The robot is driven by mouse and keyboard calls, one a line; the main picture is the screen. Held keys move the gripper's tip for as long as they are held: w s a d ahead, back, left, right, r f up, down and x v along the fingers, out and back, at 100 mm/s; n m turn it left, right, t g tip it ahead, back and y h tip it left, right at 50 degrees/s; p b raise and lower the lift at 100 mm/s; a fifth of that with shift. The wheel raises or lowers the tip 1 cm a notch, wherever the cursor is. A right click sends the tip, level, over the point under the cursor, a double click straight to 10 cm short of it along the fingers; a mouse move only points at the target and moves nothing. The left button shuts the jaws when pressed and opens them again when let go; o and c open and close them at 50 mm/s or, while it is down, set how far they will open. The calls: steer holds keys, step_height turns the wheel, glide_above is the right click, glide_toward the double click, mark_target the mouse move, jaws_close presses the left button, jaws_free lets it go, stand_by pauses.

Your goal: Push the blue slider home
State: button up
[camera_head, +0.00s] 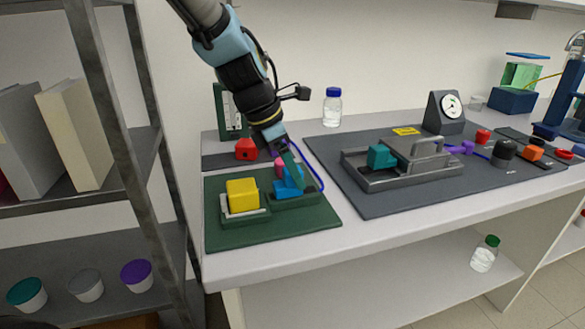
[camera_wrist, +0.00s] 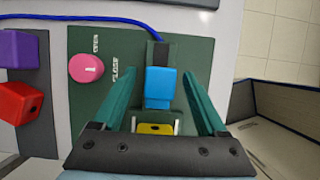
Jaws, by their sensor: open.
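The blue slider (camera_head: 287,189) sits on the green board (camera_head: 225,235) toward its right side. It also shows in the wrist view (camera_wrist: 160,87), on a dark track that runs beyond it toward the blue tube. My gripper (camera_head: 291,168) points down at the slider from above and partly covers it. In the wrist view my gripper (camera_wrist: 160,75) is open, with one teal finger on each side of the slider. A gap shows between the slider and each finger. I cannot tell how far the fingertips are above the board.
A yellow block (camera_head: 242,194) stands left of the slider, and a pink knob (camera_wrist: 86,68) marked OPEN and CLOSE is beside it. A red block (camera_head: 246,149) is behind. A grey metal fixture with a teal block (camera_head: 381,157) is on the dark mat (camera_head: 345,197) to the right.

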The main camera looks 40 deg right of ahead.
steer(key=shift+f, duration=0.1)
steer(key=shift+c, duration=0.2)
jaws_close()
stand_by(0.5)
stand_by(0.7)
